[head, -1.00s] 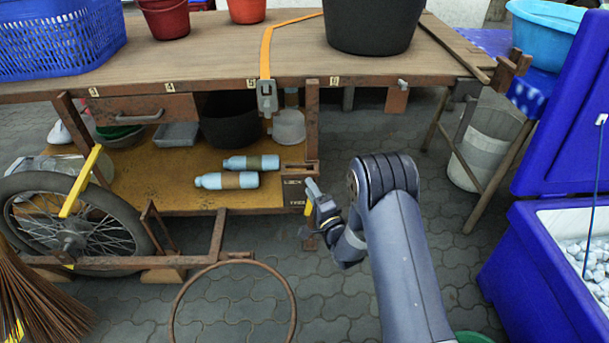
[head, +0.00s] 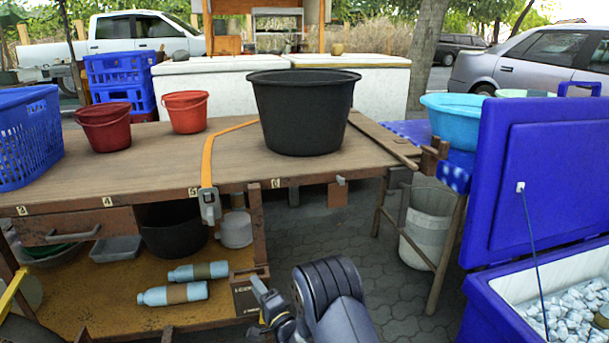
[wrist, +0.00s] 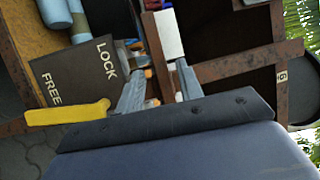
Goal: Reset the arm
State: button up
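My arm reaches up from the bottom of the head view, bent, with my gripper (head: 262,290) on its left in front of the cart's lower right corner. In the wrist view my gripper (wrist: 155,82) has its two fingers apart with a gap between them, and I see nothing held. A dark plate marked LOCK and FREE (wrist: 75,72) is left of the fingers in the wrist view. A yellow handle (wrist: 68,113) lies below the plate, apart from the fingertips. The cart's rusty frame (wrist: 235,66) is to the right of the fingers.
The wooden cart table (head: 150,165) carries a large black tub (head: 305,115), red buckets (head: 187,112) and a blue basket (head: 28,140). Blue bottles (head: 172,294) lie on its lower shelf. An open blue cooler (head: 500,310) stands right. Paved floor (head: 400,295) is clear between.

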jog(key=x, duration=0.2)
jog(key=r+x, duration=0.1)
jog(key=x, duration=0.2)
jog(key=shift+w+r, duration=0.1)
jog(key=shift+r, duration=0.05)
